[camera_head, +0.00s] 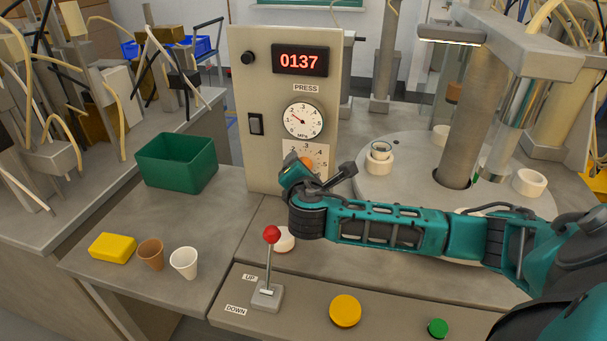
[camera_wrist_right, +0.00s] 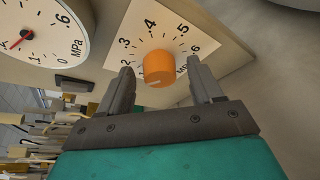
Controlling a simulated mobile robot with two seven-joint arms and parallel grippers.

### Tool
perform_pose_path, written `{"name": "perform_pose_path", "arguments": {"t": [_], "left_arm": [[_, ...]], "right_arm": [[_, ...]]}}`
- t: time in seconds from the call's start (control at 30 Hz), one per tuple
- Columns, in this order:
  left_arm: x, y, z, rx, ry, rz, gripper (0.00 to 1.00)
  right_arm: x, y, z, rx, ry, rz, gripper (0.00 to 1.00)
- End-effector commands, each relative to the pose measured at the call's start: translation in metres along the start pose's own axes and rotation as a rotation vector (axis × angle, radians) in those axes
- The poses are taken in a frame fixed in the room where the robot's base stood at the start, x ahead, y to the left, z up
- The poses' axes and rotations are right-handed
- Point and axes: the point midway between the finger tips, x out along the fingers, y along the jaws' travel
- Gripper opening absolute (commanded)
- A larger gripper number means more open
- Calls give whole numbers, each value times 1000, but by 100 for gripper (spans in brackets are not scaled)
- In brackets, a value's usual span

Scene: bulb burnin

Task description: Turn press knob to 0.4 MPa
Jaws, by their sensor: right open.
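The orange press knob (camera_wrist_right: 159,68) sits on a white scale plate (camera_wrist_right: 140,22) with numbers around it. A pale mark shows on the knob's lower edge in the right wrist view. My right gripper (camera_wrist_right: 160,72) is open, with one finger on each side of the knob; I cannot tell whether they touch it. In the head view the knob (camera_head: 306,161) is partly hidden by my right gripper. The round press gauge (camera_head: 302,120) above has a red needle pointing to the upper left. The gauge (camera_wrist_right: 40,22) is cut off in the wrist view. My left gripper is out of view.
A red-topped lever (camera_head: 271,236) stands below my right arm. A green bin (camera_head: 176,163), yellow block (camera_head: 112,248) and two cups stand left.

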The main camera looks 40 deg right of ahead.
Motion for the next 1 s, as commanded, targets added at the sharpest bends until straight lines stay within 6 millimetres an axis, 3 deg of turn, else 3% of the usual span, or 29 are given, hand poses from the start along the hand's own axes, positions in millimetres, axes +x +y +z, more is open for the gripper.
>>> {"name": "perform_pose_path", "arguments": {"t": [0.17, 0.6, 0.8, 1.0], "left_arm": [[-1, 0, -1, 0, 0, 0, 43], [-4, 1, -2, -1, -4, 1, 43], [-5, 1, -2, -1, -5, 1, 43], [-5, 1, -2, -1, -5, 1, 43]], "right_arm": [[-18, 0, -1, -1, 4, 1, 65], [-108, 0, -1, 1, 4, -1, 65], [-126, 0, 0, 0, 2, -1, 65], [-128, 0, 0, -1, 0, -1, 65]]}}
